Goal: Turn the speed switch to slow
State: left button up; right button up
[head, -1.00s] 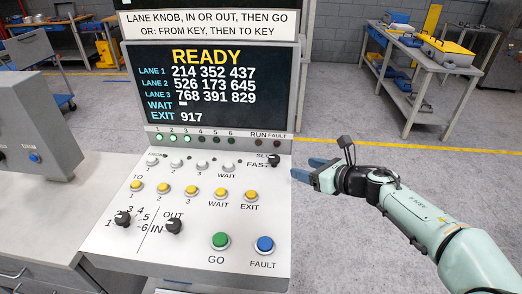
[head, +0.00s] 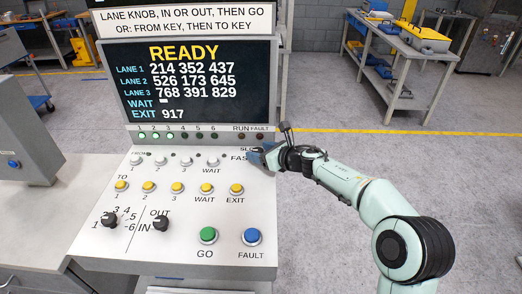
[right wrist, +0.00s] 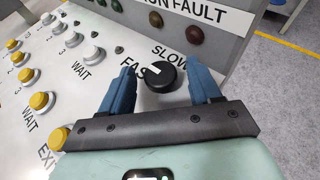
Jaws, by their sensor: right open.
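The speed switch (right wrist: 160,76) is a round black knob with a white mark, on the sloped panel between the labels FAST and SLOW. Its mark points to the left, toward FAST. My right gripper (head: 259,155) is open. In the right wrist view its two blue fingers stand on either side of the knob, with gaps showing; I cannot tell how deep they reach. In the head view the gripper hides the knob and part of the FAST label. My left gripper is not in view.
The control panel (head: 103,238) has yellow and white buttons, two other black knobs, a green GO button (head: 208,236) and a blue FAULT button (head: 251,236). The display (head: 190,85) above reads READY. Open floor lies to the right, with a grey workbench (head: 405,62) behind.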

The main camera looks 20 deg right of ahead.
jog(key=shift+w, duration=0.1)
jog(key=c, duration=1)
